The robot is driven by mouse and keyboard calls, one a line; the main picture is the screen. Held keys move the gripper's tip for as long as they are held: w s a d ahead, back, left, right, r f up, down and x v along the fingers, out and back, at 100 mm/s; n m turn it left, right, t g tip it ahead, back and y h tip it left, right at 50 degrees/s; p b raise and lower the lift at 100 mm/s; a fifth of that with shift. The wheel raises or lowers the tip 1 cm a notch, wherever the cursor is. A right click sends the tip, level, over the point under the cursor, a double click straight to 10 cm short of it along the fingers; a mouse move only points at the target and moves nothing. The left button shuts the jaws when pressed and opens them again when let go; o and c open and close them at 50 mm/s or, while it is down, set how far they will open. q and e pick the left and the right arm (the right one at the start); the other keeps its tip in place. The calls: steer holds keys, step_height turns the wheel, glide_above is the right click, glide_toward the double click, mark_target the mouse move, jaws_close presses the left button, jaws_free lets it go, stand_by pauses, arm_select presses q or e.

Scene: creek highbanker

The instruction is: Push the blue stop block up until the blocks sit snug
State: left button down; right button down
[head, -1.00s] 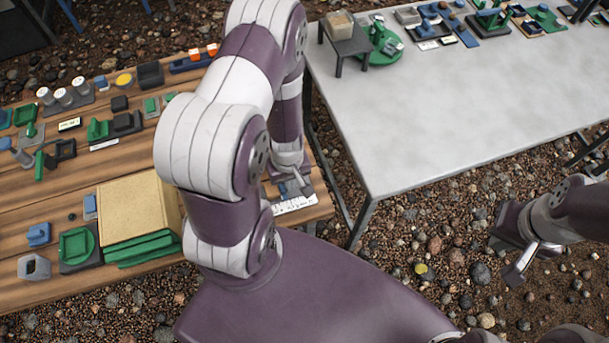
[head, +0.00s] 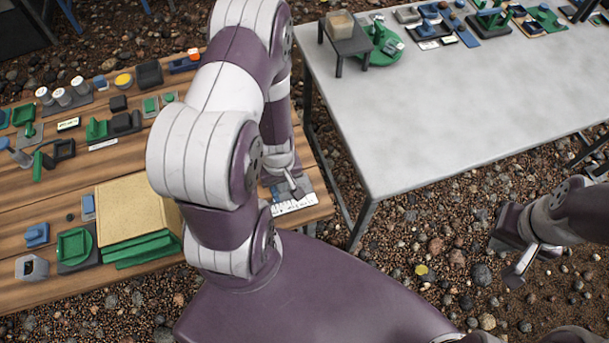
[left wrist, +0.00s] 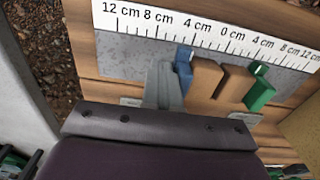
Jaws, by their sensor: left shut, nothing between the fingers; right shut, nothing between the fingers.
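In the left wrist view a small blue stop block (left wrist: 184,70) stands on a grey board (left wrist: 125,50) below a printed centimetre scale (left wrist: 208,25). My left gripper (left wrist: 164,84) is shut and empty, close against the blue block's left side; I cannot tell whether they touch. Right of the blue block come a tan block (left wrist: 205,78), a narrow gap, another tan block (left wrist: 235,84) and a green block (left wrist: 260,88). In the head view my left gripper (head: 294,187) is low over the board and hides the blocks. My right gripper (head: 520,264) is shut and empty over the gravel.
The board lies at the right end of a wooden table (head: 60,185). A tan box (head: 130,210), green parts and several small fixtures crowd that table. A grey table (head: 430,120) stands to the right, its front mostly clear. Pebbly ground lies between and in front.

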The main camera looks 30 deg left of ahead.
arm_select(q)
steer(key=shift+s+a, duration=0.35)
steer(key=shift+s, duration=0.1)
steer(key=shift+w, duration=0.1)
steer(key=shift+w+d+r, duration=0.1)
steer(key=shift+w+d, duration=0.15)
step_height(320, 180, up, 5)
steer(key=p, duration=0.5)
steer(key=shift+r, duration=0.1)
